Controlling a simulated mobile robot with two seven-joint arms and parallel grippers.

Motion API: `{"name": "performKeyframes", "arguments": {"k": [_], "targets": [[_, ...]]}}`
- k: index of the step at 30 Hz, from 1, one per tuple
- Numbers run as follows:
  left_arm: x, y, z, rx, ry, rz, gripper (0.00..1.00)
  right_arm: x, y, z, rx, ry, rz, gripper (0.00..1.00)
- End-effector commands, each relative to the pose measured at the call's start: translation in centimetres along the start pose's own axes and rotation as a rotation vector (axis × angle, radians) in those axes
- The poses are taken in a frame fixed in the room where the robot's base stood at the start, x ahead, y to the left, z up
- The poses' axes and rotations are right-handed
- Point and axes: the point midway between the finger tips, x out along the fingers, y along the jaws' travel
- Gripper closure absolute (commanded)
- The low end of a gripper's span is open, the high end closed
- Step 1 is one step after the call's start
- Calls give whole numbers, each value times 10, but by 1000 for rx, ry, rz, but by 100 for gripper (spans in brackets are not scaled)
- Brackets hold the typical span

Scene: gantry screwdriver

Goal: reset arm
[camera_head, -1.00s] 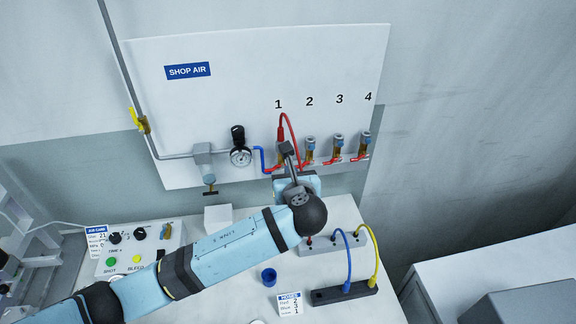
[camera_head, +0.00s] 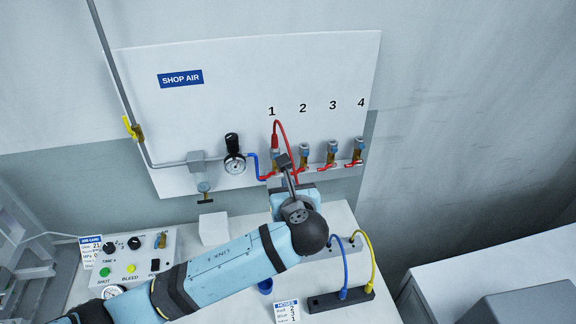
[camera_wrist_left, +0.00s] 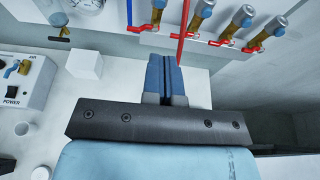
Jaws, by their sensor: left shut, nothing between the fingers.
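My left arm reaches in from the lower left in the head view. Its gripper is mostly hidden there behind my own wrist. In the left wrist view the gripper (camera_wrist_left: 166,75) has its blue fingers together with nothing between them. It points toward the wall panel, over the white bench top. The red hose (camera_head: 284,143) hangs from the outlet under number 1, and it also shows in the left wrist view (camera_wrist_left: 184,25), just right of and beyond the fingers. I cannot tell whether it touches them. My right gripper is not in view.
The SHOP AIR panel (camera_head: 320,75) carries a gauge (camera_head: 235,163) and several valves with red handles. A control box (camera_head: 135,260) stands at left. A black hose block (camera_head: 340,298) with blue and yellow hoses, and a white cube (camera_head: 214,229), are on the bench.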

Motion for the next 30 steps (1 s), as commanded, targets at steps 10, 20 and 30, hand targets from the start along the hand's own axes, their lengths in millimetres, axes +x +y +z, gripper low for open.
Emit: {"name": "performKeyframes", "arguments": {"k": [10, 20, 30], "targets": [[-5, 6, -40, -261, 146, -67, 100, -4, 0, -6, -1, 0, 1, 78], [-40, 55, -154, -1273, 567, -49, 100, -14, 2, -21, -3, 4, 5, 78], [-104, 169, -240, -2345, 712, 256, 100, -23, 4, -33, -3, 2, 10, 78]]}}
